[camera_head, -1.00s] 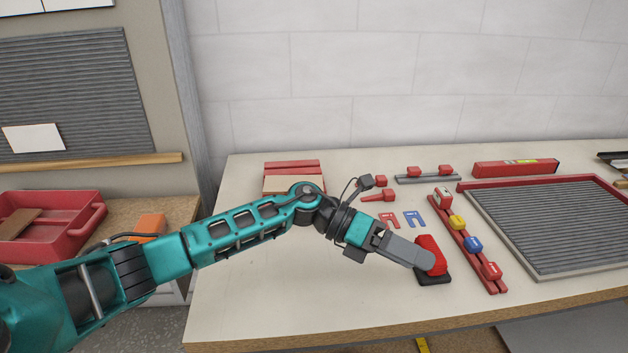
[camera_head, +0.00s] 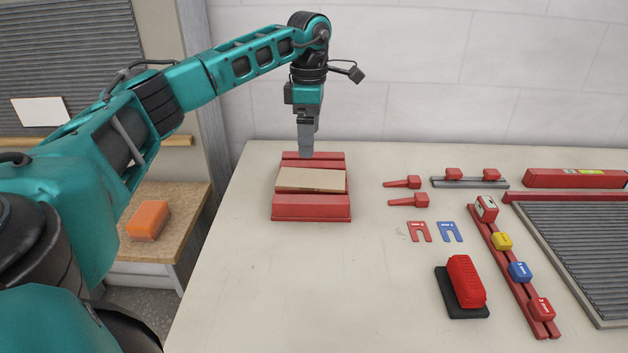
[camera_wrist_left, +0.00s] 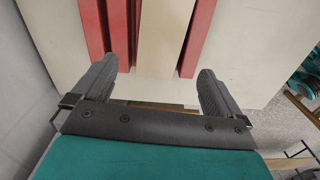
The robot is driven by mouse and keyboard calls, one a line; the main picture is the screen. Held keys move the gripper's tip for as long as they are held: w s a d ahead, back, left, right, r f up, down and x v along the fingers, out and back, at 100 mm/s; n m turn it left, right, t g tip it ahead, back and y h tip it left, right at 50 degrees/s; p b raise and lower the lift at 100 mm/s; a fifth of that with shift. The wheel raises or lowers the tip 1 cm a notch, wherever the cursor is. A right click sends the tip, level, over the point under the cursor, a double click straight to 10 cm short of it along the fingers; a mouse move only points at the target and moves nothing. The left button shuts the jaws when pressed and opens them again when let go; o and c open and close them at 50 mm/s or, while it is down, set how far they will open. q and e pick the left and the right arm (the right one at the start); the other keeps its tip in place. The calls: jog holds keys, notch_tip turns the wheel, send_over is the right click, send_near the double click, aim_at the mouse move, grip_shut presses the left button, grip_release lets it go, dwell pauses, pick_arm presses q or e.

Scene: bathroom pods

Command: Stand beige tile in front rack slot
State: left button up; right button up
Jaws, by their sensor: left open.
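The beige tile (camera_head: 312,176) lies on a set of red rails (camera_head: 311,208) at the back left of the worktop, slightly askew, its brown edge facing front. My left gripper (camera_head: 306,153) points down over the back rail, behind the tile; contact cannot be told. In the left wrist view the left gripper (camera_wrist_left: 157,72) is open, its fingers spread, with a red rail (camera_wrist_left: 197,38) and a pale surface between them, probably the tile. I cannot tell a separate front rack slot from the rails. My right gripper is not in view.
A red sanding block (camera_head: 466,282), red clamps (camera_head: 405,182), a long red rail with coloured pieces (camera_head: 512,270) and a grey ribbed panel (camera_head: 580,245) lie to the right. An orange block (camera_head: 148,220) sits on a lower bench at left. The front-left worktop is clear.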

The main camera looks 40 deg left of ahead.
aim_at(307, 177)
pick_arm(q)
notch_tip(307, 177, down, 4)
jog(key=shift+r, duration=0.2)
jog(key=f, duration=0.3)
jog(key=f+b, duration=0.1)
jog(key=f, duration=0.1)
jog(key=shift+s+a, duration=0.2)
jog(key=shift+s, duration=0.05)
jog(key=shift+f, duration=0.25)
jog(key=shift+c, duration=0.3)
